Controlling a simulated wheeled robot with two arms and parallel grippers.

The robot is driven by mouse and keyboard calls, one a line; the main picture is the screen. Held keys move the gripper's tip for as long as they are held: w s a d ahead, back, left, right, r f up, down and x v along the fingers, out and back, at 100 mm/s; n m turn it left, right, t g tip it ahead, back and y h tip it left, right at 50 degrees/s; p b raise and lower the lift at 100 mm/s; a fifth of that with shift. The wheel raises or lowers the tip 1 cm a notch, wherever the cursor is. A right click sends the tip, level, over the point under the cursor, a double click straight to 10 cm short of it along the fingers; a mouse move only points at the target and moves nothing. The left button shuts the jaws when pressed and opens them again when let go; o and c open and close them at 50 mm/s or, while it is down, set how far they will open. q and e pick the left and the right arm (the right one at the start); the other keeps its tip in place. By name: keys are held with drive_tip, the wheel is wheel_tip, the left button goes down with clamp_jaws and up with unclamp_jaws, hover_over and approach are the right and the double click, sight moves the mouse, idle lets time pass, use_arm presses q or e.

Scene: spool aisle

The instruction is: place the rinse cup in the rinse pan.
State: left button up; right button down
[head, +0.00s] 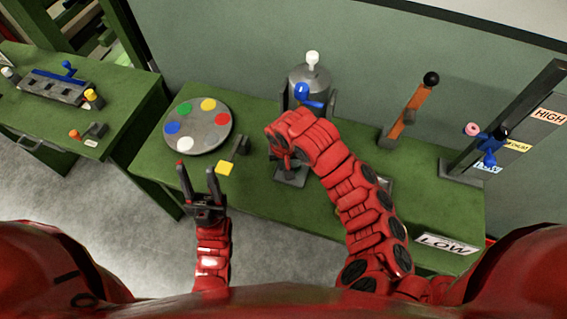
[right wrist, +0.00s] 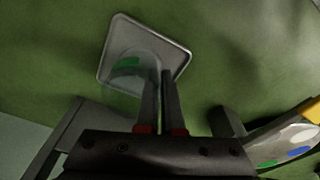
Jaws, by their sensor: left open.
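The rinse pan is likely the shallow grey square tray (right wrist: 182,58) in the right wrist view. In the head view its edge (head: 387,184) shows beside my right arm. A pale rounded shape (right wrist: 124,77) with a green patch appears over the pan in the wrist view; it may be the rinse cup, but I cannot tell whether it rests there or is held. My right gripper (right wrist: 161,85) has its fingers close together, overlapping the pan in that view; it also shows in the head view (head: 287,160). My left gripper (head: 196,178) is open and empty at the bench's front edge.
A grey disc (head: 197,124) with coloured spots lies left on the green bench. A metal dispenser (head: 309,76) with a blue lever stands behind my right gripper. An orange lever (head: 403,121) and a HIGH/LOW post (head: 520,105) stand right. A second bench (head: 60,125) is far left.

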drive_tip(key=c, duration=1.1)
unclamp_jaws()
drive_tip(key=shift+f, duration=0.1)
drive_tip(key=shift+o, duration=0.2)
drive_tip(key=shift+r, duration=0.25)
drive_tip(key=shift+a+r, duration=0.15)
drive_tip(key=shift+r, duration=0.2)
wheel_tip(320, 180, up, 11)
drive_tip(key=s+p, duration=0.1)
drive_tip(key=p, duration=0.1)
drive_tip(key=shift+s+d+p, duration=0.2)
drive_tip(key=shift+p, duration=0.15)
drive_tip(key=shift+s, duration=0.1)
